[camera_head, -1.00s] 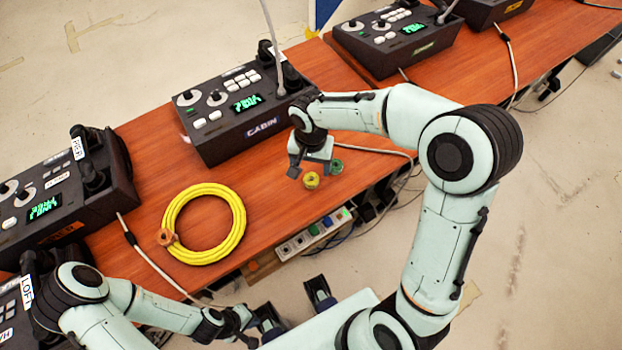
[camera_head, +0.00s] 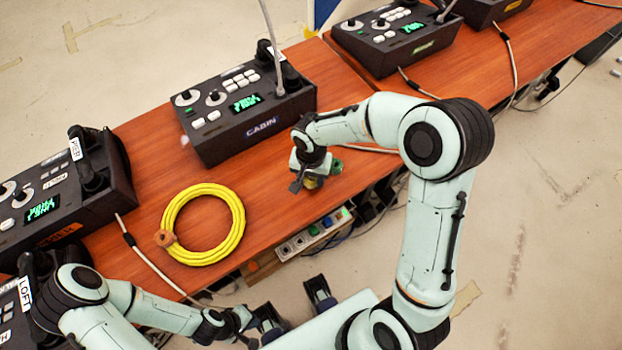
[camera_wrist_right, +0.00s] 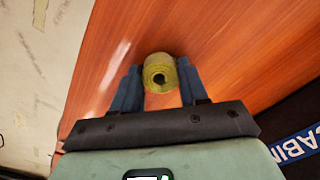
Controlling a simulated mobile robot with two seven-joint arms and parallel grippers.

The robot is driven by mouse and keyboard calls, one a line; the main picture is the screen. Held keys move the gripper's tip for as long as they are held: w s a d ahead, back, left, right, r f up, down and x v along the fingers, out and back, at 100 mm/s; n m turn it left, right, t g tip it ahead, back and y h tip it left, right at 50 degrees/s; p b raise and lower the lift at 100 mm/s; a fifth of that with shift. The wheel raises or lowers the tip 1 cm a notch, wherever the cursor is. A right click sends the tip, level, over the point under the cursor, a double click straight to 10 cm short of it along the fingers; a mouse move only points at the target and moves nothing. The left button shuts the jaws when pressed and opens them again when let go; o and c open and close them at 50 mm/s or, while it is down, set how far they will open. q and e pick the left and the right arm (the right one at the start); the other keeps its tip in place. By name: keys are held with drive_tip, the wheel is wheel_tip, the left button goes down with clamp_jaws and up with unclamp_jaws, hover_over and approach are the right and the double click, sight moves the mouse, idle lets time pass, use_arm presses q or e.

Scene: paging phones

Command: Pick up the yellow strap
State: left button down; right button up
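The yellow strap is a small rolled coil that shows between the fingers in the right wrist view (camera_wrist_right: 160,75). In the head view the yellow strap (camera_head: 311,183) stands near the table's front edge, partly hidden by my right gripper (camera_head: 306,184). My right gripper (camera_wrist_right: 158,86) is open, with one blue finger on each side of the roll; I cannot tell whether they touch it. My left gripper (camera_head: 251,328) is low in the head view, off the table's front edge, and looks open and empty.
A green roll (camera_head: 337,166) stands just right of the yellow strap. A yellow cable coil (camera_head: 238,222) lies to the left. The CABIN phone console (camera_head: 225,150) stands behind, with a pale cord nearby.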

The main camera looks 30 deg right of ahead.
drive_tip(key=shift+c, duration=0.7)
